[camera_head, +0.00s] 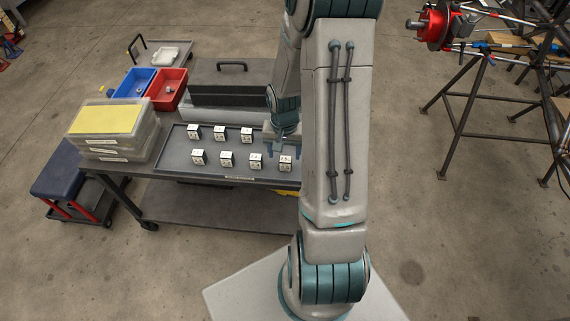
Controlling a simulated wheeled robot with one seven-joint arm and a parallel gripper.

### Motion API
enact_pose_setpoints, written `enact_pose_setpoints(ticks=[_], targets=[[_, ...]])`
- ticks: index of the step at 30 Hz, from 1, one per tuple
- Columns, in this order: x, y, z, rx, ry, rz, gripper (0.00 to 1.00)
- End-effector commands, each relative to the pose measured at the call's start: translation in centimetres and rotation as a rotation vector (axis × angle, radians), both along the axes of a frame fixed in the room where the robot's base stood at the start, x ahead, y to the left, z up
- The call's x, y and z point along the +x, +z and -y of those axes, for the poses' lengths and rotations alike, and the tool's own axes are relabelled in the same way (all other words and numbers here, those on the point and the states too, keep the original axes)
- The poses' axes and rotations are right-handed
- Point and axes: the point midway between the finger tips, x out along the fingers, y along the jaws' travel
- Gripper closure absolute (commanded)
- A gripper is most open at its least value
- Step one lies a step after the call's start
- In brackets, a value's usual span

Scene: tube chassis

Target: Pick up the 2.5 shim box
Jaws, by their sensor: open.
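Several small white shim boxes with dark marks stand in two rows on the grey tray (178,166) of the cart. The labels are too small to read, so I cannot tell which is the 2.5 shim box. The back row shows a left box (193,132), a middle box (219,133) and a right box (246,136). The front row runs from its left box (198,157) to its right box (285,163). My gripper (282,140) is open, pointing down over the tray's right end, right of the back row. It may hide a box there.
Clear stacked cases with a yellow top (105,119) stand left of the tray. A blue bin (133,82) and a red bin (167,88) sit behind. A dark case (228,95) borders the tray's back. A tube frame (505,75) stands right, across open floor.

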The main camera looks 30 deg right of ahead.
Motion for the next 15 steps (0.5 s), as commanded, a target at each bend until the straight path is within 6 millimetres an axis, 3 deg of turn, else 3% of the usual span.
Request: enact_pose_setpoints(ticks=[9, 15], targets=[[-0.3, -4.3, 0.2, 0.002, 0.001, -0.002, 0.4], [-0.2, -5.1, 0.2, 0.0, 0.0, 0.001, 0.4]])
